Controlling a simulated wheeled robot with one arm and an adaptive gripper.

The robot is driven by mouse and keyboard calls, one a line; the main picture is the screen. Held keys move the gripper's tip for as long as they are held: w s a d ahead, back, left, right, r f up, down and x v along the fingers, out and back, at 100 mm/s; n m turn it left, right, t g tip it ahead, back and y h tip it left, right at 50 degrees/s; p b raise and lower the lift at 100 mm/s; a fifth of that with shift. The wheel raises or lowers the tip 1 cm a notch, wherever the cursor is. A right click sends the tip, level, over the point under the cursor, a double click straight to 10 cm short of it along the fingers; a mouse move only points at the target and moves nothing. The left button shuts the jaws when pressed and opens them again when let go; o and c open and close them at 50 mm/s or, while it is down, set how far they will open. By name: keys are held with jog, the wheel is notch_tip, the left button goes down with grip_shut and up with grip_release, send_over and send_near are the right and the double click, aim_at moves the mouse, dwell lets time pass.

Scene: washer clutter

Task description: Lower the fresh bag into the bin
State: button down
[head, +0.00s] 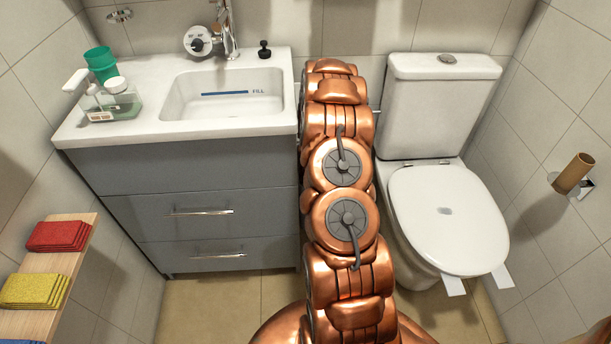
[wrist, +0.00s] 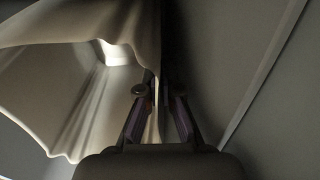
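The bag (wrist: 75,95) is a pale, cream-coloured sheet with folds and a wavy edge. It fills the left half of the wrist view, with a bright patch in its upper part. My gripper (wrist: 154,91) shows at the centre of the wrist view, its two fingers slanting in toward each other. An edge of the bag runs down between the fingers, and they look shut on it, though the contact is in shadow. In the head view my copper arm hides the gripper and the bag. I cannot make out the bin in either view.
A grey vanity (head: 205,180) with a white sink (head: 225,95) stands left of my arm. A white toilet (head: 445,215) with its lid down stands close on the right. The gap between them is narrow. A shelf (head: 45,262) with folded cloths is at left.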

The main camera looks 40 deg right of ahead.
jog(key=c, duration=1.2)
grip_release()
jog(key=shift+c, duration=0.2)
jog(key=shift+o, duration=0.6)
jog(key=shift+o, duration=0.5)
jog(key=shift+r+p, duration=0.8)
jog(key=shift+r, duration=2.7)
